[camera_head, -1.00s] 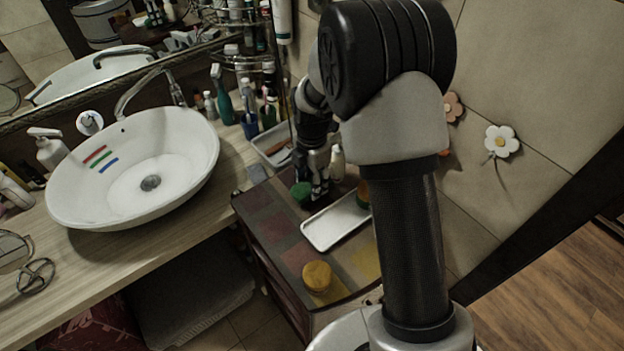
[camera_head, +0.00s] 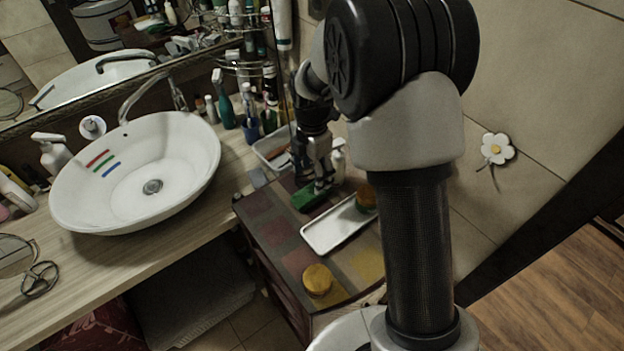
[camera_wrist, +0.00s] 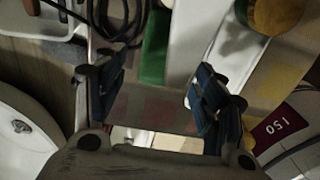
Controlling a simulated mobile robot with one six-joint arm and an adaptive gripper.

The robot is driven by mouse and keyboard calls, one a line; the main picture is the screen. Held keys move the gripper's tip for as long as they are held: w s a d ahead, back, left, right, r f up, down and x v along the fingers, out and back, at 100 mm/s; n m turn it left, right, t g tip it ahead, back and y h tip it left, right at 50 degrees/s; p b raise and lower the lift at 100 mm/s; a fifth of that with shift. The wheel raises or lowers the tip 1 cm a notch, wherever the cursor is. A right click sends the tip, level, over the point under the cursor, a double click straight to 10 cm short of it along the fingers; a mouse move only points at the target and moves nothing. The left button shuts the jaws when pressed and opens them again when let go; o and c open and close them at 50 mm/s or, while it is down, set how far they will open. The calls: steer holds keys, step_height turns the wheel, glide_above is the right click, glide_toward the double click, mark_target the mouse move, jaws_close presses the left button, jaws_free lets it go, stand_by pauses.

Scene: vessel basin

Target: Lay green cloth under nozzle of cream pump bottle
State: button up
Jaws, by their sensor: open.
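The green cloth (camera_head: 308,197) lies on the dark patterned cabinet top, left of a white tray; it looks like a narrow green strip in the wrist view (camera_wrist: 155,47). A pale cream bottle (camera_head: 339,160) stands right beside my gripper, partly hidden by it; its nozzle cannot be made out. A white shape beside the cloth in the wrist view (camera_wrist: 182,45) may be that bottle. My gripper (camera_head: 322,185) is at the cloth. In the wrist view its fingers (camera_wrist: 148,88) are spread with nothing between them, and the cloth lies beyond the tips.
The white tray (camera_head: 338,226) holds an orange-brown item (camera_head: 367,195). A yellow round object (camera_head: 317,280) sits near the cabinet's front. A white basin (camera_head: 130,190) and another pump bottle (camera_head: 50,152) are at left. Bottles and a bin (camera_head: 270,150) stand behind.

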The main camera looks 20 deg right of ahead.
mark_target(312, 190)
steer(key=s+r+m+t+p, duration=0.1)
steer(key=s+r+m, duration=0.1)
steer(key=r, duration=0.5)
steer(key=s+r+m, duration=0.3)
steer(key=r, duration=0.5)
steer(key=s+r+m+t, duration=0.1)
steer(key=s+r+m, duration=0.2)
steer(key=s+m, duration=0.5)
steer(key=s+r+m+t, duration=0.2)
steer(key=s+m, duration=0.7)
steer(key=s, duration=0.5)
steer(key=shift+r+m+t, duration=0.3)
steer(key=shift+r, duration=0.2)
step_height(312, 190, down, 4)
steer(key=b, duration=0.4)
steer(key=shift+f, duration=0.1)
